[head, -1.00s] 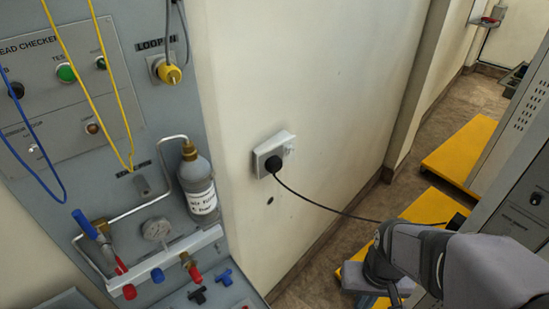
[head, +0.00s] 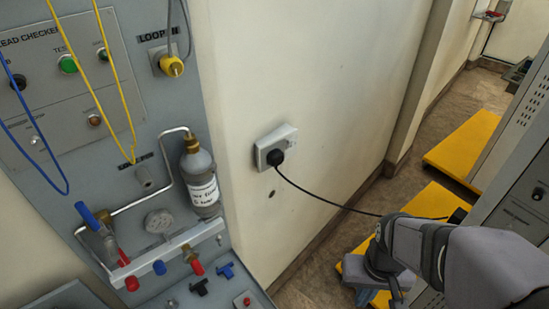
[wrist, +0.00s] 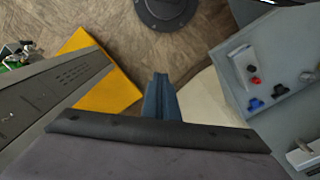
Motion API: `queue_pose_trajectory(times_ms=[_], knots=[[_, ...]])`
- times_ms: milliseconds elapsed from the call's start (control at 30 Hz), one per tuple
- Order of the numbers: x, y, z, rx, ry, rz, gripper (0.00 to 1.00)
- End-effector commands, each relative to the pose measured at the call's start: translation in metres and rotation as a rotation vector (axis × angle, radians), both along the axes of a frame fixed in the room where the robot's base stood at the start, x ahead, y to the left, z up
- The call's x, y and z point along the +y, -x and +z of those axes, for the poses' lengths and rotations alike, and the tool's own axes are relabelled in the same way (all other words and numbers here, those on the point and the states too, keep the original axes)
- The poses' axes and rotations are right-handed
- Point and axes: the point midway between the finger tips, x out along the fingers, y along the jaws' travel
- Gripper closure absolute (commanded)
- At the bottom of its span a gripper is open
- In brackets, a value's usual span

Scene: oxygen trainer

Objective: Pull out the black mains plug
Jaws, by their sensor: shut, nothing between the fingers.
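The black mains plug (head: 275,157) sits in a white wall socket (head: 283,137) on the cream wall in the head view. Its black cable (head: 330,207) sags to the right toward the grey cabinet. My gripper (head: 366,297) is low in the head view, right of and below the plug and clear of it, mostly hidden by my wrist. In the wrist view, the blue fingers of my gripper (wrist: 160,82) are together with nothing between them. The plug and socket are not visible in the wrist view.
A grey panel (head: 60,190) with hanging leads, a gas bottle (head: 199,178) and valves stands left of the socket. Yellow platforms (head: 465,150) and a grey cabinet (head: 520,190) are at right. The wall around the plug is clear.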

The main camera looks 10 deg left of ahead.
Motion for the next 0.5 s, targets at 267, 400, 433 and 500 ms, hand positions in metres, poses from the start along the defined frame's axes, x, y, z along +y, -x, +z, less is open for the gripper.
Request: queue_pose_trajectory(times_ms=[267, 400, 433, 500], knots=[[-0.003, 0.004, -0.005, 0.022, 0.0, -0.013, 0.45], [-0.006, 0.015, -0.018, 0.087, -0.001, -0.027, 0.45], [-0.006, 0.018, -0.022, 0.106, -0.002, -0.032, 0.45], [-0.008, 0.027, -0.033, 0.158, -0.004, -0.041, 0.45]])
